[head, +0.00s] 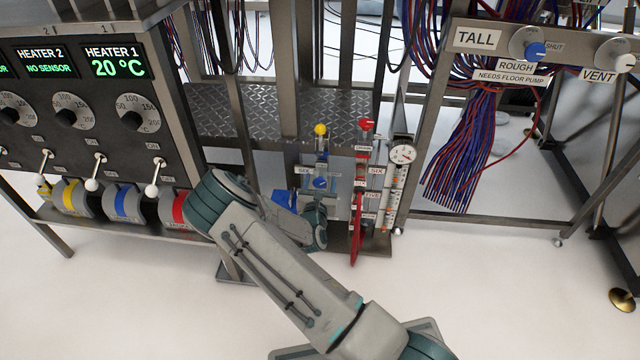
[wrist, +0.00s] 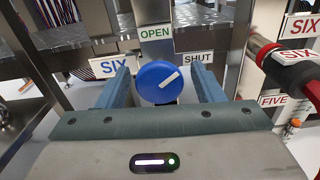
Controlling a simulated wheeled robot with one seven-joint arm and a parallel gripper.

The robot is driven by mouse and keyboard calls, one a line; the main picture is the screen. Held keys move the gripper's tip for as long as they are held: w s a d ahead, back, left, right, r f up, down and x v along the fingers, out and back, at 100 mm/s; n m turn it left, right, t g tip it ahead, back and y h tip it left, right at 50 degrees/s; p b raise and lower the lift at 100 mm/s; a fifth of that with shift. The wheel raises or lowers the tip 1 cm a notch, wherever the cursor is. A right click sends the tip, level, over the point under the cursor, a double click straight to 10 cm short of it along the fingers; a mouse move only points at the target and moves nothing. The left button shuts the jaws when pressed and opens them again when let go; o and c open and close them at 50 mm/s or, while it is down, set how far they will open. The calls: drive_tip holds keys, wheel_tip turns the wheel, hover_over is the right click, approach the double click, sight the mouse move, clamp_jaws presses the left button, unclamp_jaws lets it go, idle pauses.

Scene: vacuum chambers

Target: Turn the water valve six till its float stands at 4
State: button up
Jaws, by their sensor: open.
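The water valve six is a round blue knob (wrist: 158,82) with a white pointer line, under an OPEN label and left of a SHUT label. Its line slants up to the right, toward the SHUT side. A SIX label (wrist: 113,66) stands at its left. My gripper (wrist: 160,72) is open, with one blue-grey finger on each side of the knob; I cannot tell whether either touches it. In the head view the knob (head: 320,183) shows small beside my arm. A scaled flow tube panel (head: 393,190) stands to its right; its float readings are too small to tell.
A red-handled fitting labelled SIX (wrist: 292,60) is close on the right of my gripper. A white dial gauge (head: 403,154) stands above the tubes. The heater cabinet (head: 90,100) is to the left. Open floor lies in front.

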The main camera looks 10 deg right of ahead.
drive_tip(key=c, duration=1)
drive_tip(key=shift+r+n+p, duration=0.15)
drive_tip(key=shift+n+p, duration=0.25)
drive_tip(key=shift+p, duration=0.55)
drive_tip(key=o, duration=1)
drive_tip(key=shift+f, duration=0.2)
drive_tip(key=p+v, duration=0.5)
drive_tip(key=v, duration=0.9)
